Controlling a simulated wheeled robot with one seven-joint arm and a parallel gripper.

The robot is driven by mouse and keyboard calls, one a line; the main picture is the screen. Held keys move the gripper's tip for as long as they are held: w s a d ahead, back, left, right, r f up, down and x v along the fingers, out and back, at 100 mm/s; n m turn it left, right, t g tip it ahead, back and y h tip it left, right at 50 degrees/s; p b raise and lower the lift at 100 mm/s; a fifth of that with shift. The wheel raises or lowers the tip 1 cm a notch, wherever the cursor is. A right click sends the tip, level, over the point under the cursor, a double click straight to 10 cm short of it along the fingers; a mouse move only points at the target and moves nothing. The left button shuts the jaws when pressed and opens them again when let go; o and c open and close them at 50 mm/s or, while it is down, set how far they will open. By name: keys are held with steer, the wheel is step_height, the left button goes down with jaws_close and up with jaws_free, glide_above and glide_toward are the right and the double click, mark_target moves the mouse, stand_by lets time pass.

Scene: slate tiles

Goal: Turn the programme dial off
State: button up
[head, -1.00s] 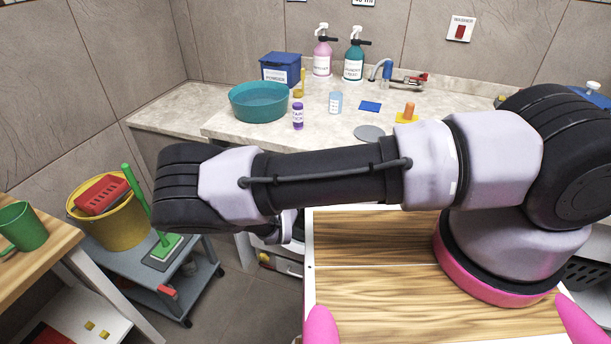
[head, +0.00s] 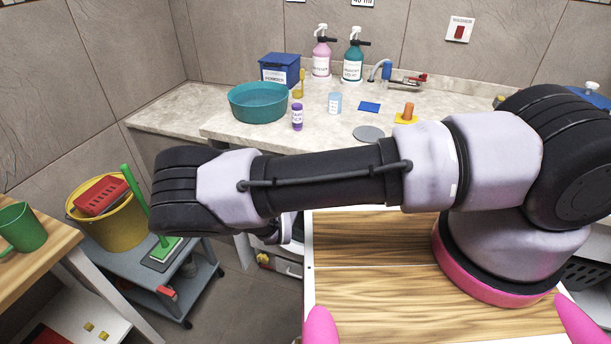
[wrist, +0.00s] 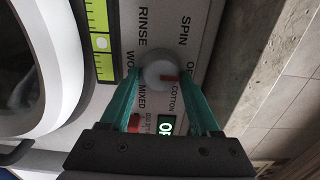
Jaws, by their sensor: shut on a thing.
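A lit display (wrist: 166,125) reads "OF", the rest hidden by my gripper. In the head view my arm hides the dial and gripper.
The washer's round door (wrist: 30,70) is left of the panel in the wrist view. In the head view, a stone counter (head: 215,97) carries a teal basin (head: 258,104) and bottles. A grey trolley (head: 190,290) with a yellow bucket (head: 118,228) stands left.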

stand_by(0.5)
steer(key=o, duration=1.4)
steer(key=shift+c, duration=0.2)
steer(key=v, duration=1)
steer(key=shift+s, duration=0.4)
steer(key=shift+a, duration=0.15)
